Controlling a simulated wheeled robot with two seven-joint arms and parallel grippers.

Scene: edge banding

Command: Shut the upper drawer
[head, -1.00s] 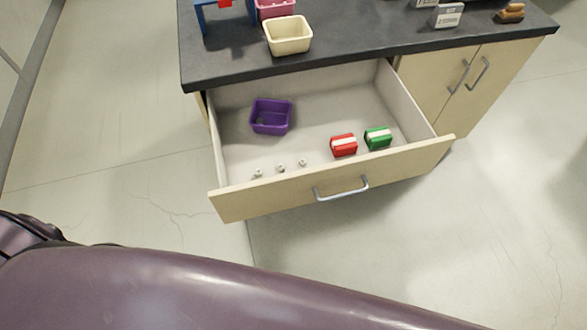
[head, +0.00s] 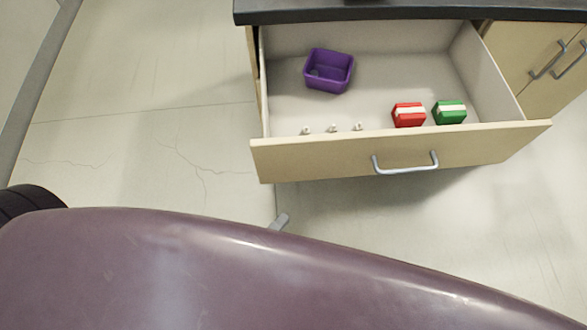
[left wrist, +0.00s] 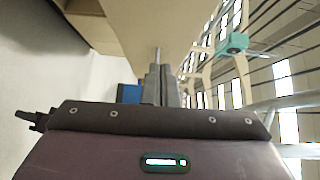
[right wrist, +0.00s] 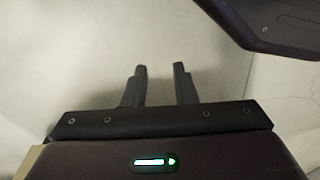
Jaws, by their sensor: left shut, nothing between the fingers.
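The upper drawer (head: 330,160) is pulled well out of the cabinet, its beige front facing me with a grey bar handle (head: 405,168). My left gripper (head: 280,221) shows only as a small grey tip past my purple body, below and left of the handle and apart from it in the picture. In the left wrist view its fingers (left wrist: 161,85) are together and empty, pointing towards a beige panel. My right gripper (right wrist: 160,75) is open and empty over pale floor in the right wrist view; it is out of the head view.
Inside the drawer are a purple bin (head: 330,72), a red box (head: 408,115), a green box (head: 449,112) and three small pale pieces (head: 332,128). The dark countertop (head: 400,12) lies behind. Cabinet doors with handles (head: 548,62) stand at right. Floor at left is clear.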

